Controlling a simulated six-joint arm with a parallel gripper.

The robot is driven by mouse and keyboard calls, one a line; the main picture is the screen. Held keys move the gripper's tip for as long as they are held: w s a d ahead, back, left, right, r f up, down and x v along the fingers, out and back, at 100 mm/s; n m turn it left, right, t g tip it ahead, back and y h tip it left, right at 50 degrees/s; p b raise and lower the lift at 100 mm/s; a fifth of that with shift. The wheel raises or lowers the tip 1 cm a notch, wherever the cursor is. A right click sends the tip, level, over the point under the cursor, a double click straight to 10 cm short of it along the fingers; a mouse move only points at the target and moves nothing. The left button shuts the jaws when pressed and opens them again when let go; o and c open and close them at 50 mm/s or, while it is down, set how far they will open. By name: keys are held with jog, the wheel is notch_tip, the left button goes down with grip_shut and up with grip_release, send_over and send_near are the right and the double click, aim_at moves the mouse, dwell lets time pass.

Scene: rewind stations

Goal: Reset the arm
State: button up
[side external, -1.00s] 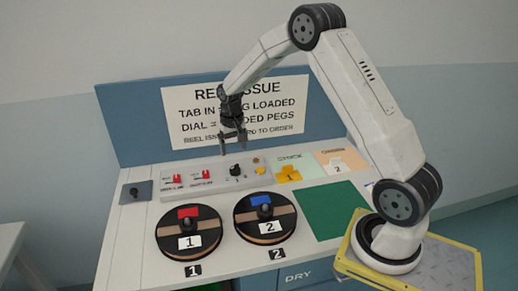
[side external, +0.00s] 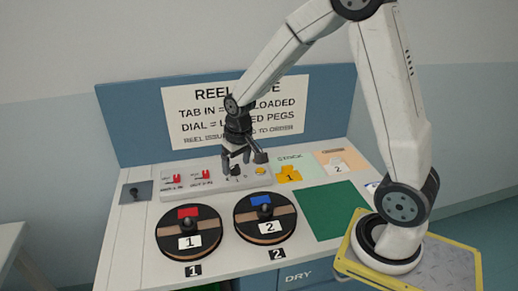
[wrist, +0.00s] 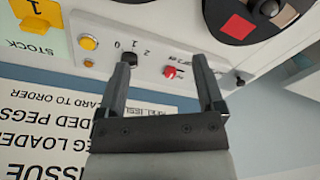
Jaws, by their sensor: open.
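My gripper (side external: 237,160) is open and empty, pointing down over the grey control panel (side external: 200,184) at the back of the bench. In the wrist view my gripper (wrist: 163,72) has its fingers spread. The black dial (wrist: 128,59), marked 0, 1, 2, shows by the tip of the left finger; I cannot tell whether they touch. A red switch (wrist: 170,71) shows between the fingers. In the side view the dial (side external: 235,171) is just below the fingers, partly hidden, and two red switches (side external: 176,177) (side external: 207,175) stand left of it.
Reel 1 (side external: 188,242) with a red label and reel 2 (side external: 265,228) with a blue label lie in front of the panel. The sign board (side external: 130,125) stands behind.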

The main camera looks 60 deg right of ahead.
jog(key=s+a+n, duration=0.1)
jog(key=s+a, duration=0.2)
jog(key=s, duration=0.2)
jog(key=s+a+n+t, duration=0.1)
jog(key=s+a+n, duration=0.1)
jog(key=s, duration=0.4)
jog(key=shift+s+a, duration=0.15)
jog(key=shift+a, duration=0.5)
